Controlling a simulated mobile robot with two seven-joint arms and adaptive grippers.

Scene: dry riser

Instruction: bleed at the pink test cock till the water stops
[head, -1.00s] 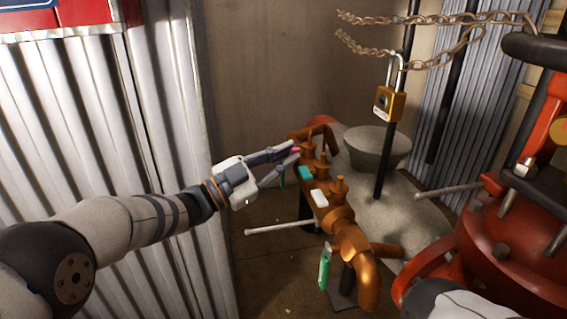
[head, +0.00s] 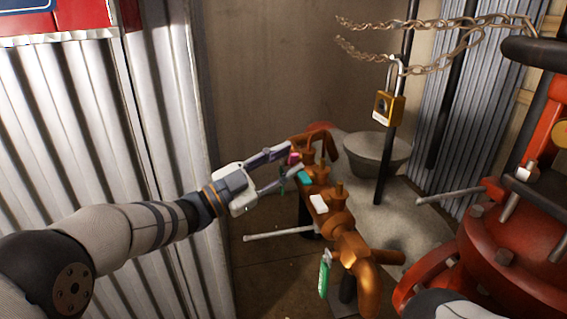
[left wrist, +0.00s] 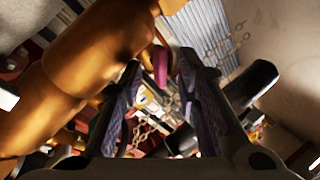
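The pink test cock (head: 294,157) is a small pink handle near the far end of the copper-coloured valve assembly (head: 352,245). My left gripper (head: 292,164) reaches it from the left, with its fingers apart. In the left wrist view the pink handle (left wrist: 160,66) shows between the tips of the two spread fingers (left wrist: 160,75); I cannot tell whether either finger touches it. A teal handle (head: 304,177) and a white handle (head: 319,203) sit nearer on the same assembly. No running water can be made out. My right gripper is out of view.
A grey bowl-shaped basin (head: 377,154) stands behind the valves. A brass padlock (head: 388,108) hangs above, near rusty chains (head: 440,20). A green tag (head: 324,277) hangs at the near end. Red pipework (head: 500,245) fills the right; corrugated metal (head: 170,130) stands left.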

